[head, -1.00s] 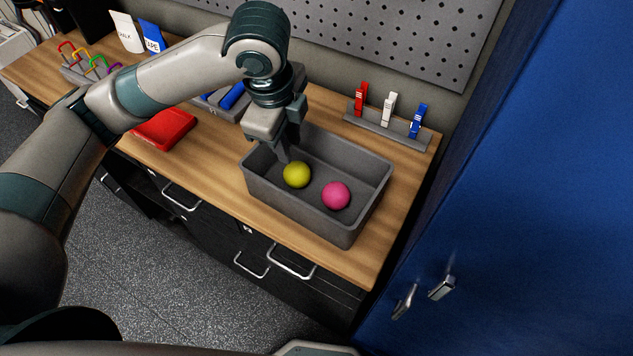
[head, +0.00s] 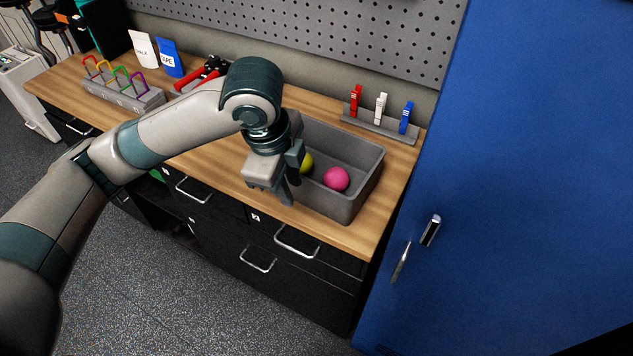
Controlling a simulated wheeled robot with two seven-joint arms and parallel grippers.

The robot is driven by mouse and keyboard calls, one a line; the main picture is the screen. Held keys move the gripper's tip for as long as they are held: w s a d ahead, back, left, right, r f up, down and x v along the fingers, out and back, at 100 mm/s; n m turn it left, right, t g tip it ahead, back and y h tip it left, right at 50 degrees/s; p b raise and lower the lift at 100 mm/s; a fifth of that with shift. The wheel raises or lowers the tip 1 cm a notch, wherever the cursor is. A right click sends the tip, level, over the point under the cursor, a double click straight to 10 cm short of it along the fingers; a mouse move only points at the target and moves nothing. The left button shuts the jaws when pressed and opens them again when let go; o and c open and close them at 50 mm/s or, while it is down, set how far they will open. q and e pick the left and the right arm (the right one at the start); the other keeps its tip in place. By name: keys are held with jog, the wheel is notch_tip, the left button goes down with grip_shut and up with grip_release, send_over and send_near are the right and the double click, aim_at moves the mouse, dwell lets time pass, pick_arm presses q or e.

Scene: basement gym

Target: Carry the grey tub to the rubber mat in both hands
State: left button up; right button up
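The grey tub (head: 345,201) stands on the wooden workbench near its right end. A pink ball (head: 336,179) lies in it, with a yellow-green ball (head: 307,162) partly hidden behind my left gripper. My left gripper (head: 292,178) points down at the tub's left end, its two dark fingers apart with nothing seen between them. It hides that end, so I cannot tell whether it touches the wall. My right gripper is out of view. I cannot make out a rubber mat.
A rack with red, white and blue clips (head: 380,126) stands behind the tub. A blue cabinet (head: 520,180) rises close on the right. A grey holder with coloured loops (head: 122,93), two pouches (head: 170,58) and red-handled pliers (head: 205,73) are at the left.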

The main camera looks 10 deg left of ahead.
pick_arm(q)
jog(key=s+d+f+n+h, duration=0.4)
jog(key=s+d+f+n, duration=0.15)
jog(key=f, duration=0.25)
jog(key=s+a+f+n+t+y, duration=0.1)
jog(key=s+a+f+n+y, duration=0.4)
jog(key=s+a+f+n, duration=1.1)
jog(key=s+a+f+m+g+b, duration=0.1)
jog(key=s+f+m, duration=0.1)
jog(key=f, duration=1.5)
jog(key=s+a+f+m, duration=0.1)
jog(key=s+f, duration=0.2)
jog(key=f, duration=1.4)
jog(key=s+a+f+g+b, duration=0.1)
jog(key=s+a+f, duration=0.2)
jog(key=s+f, duration=1.3)
jog(key=shift+s+f, duration=0.15)
jog(key=shift+s, duration=0.15)
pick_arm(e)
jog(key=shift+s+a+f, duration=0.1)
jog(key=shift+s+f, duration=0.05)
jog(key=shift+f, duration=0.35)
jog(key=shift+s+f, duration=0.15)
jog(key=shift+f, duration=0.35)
